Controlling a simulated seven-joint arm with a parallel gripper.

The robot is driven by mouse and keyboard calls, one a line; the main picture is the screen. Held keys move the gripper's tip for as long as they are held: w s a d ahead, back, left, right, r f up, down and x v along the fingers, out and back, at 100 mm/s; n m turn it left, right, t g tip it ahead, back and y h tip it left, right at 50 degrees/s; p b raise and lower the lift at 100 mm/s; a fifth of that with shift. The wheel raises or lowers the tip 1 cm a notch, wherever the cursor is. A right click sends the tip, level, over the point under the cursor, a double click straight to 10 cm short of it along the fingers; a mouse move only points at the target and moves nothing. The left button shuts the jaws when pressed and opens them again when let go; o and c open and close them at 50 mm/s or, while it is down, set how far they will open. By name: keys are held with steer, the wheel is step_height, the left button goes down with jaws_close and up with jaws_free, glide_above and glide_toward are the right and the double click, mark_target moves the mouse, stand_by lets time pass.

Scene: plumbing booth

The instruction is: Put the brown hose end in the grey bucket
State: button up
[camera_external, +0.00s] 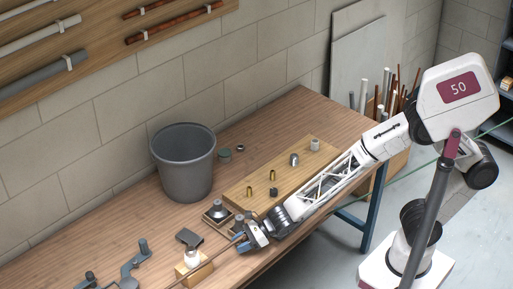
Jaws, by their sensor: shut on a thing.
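The grey bucket (187,178) stands upright on the wooden table near the wall, left of centre. Its mouth faces up; its floor is hidden. The brown hose (203,263) is a thin brown line running from the bottom edge of the picture up to my gripper. My gripper (240,238) is low over the front part of the table, in front and to the right of the bucket. It is shut on the brown hose end, whose tip is largely hidden by the fingers.
A wooden board (237,193) with several small brass and grey fittings lies right of the bucket. A wooden block (195,273) with a white piece and grey metal parts (133,264) are at the front left.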

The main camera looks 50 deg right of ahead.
mark_target(244, 236)
steer(key=shift+w+a+f, duration=0.2)
steer(key=shift+w+a, duration=1.3)
steer(key=shift+a, duration=0.2)
steer(key=shift+w+a+f, duration=0.2)
steer(key=shift+w+a, duration=1.25)
steer(key=shift+a, duration=0.25)
steer(key=shift+f, duration=0.1)
steer(key=shift+f, duration=1.65)
steer(key=shift+f, duration=0.15)
steer(key=o, duration=0.9)
steer(key=shift+o, duration=0.2)
steer(key=shift+d+r, duration=0.1)
steer(key=shift+r, duration=0.1)
steer(key=shift+s+d, duration=0.1)
steer(key=shift+d, duration=0.05)
steer(key=shift+v, duration=5.75)
